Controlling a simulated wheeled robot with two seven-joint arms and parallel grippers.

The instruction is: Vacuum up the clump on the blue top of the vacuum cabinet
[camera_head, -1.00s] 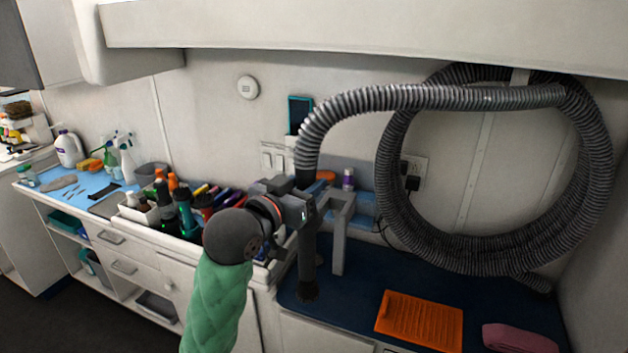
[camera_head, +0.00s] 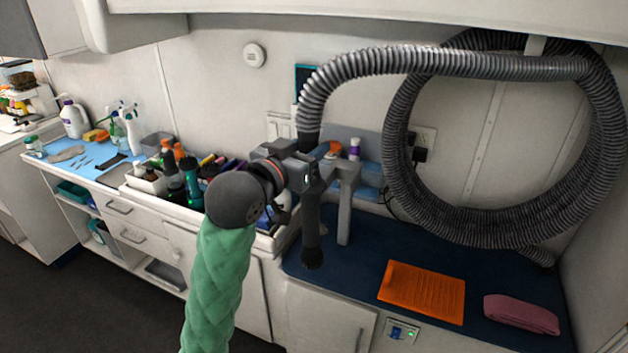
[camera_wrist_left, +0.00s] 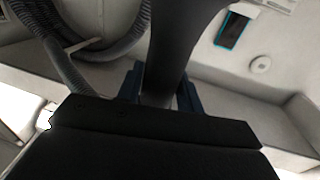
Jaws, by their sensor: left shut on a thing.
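My left gripper (camera_head: 318,178) is shut on the dark vacuum wand (camera_head: 312,225), which hangs nearly upright from the ribbed grey hose (camera_head: 400,66). The wand's lower end is over the left part of the blue top (camera_head: 350,262) of the vacuum cabinet (camera_head: 328,318). I cannot tell whether it touches. In the left wrist view the wand (camera_wrist_left: 178,50) runs up between the jaws. I cannot make out the clump in either view; the wand or gripper may hide it. My right gripper is not in view.
An orange ribbed mat (camera_head: 422,292) and a folded pink towel (camera_head: 520,314) lie on the blue top at right. The coiled hose (camera_head: 604,150) hangs on the wall. A tray of bottles and tools (camera_head: 185,190) stands left of my gripper.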

